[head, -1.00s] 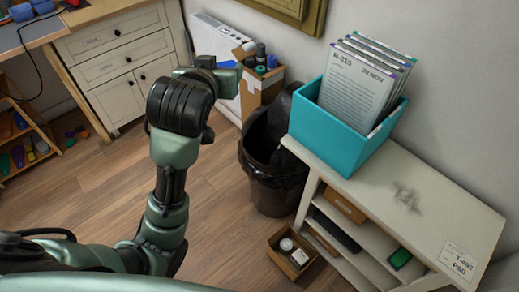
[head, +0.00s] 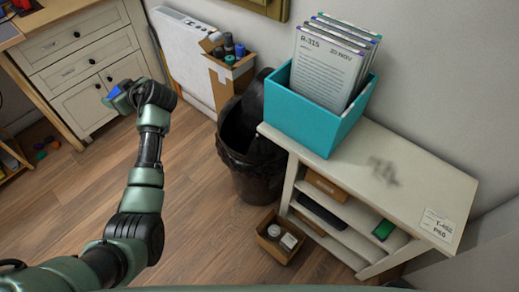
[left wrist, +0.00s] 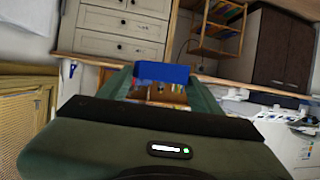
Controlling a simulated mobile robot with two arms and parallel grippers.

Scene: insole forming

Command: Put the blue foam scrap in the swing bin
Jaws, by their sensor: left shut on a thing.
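My left gripper (head: 118,97) is shut on the blue foam scrap (head: 114,92) and holds it up in the air, in front of the white drawer cabinet in the head view. In the left wrist view the blue foam scrap (left wrist: 162,73) sits between the two green fingertips. The black swing bin (head: 252,172) stands on the floor to the right of the gripper, against the white shelf. It has a dark bag over its rim, and its dark opening faces up. The gripper is well apart from the bin. My right gripper is not in view.
A white shelf (head: 425,190) with a teal file box (head: 310,122) on top stands right of the bin. A cardboard box (head: 232,78) with rolls stands behind it. A small open box (head: 270,240) lies on the floor before it. The wooden floor (head: 200,225) left of the bin is clear.

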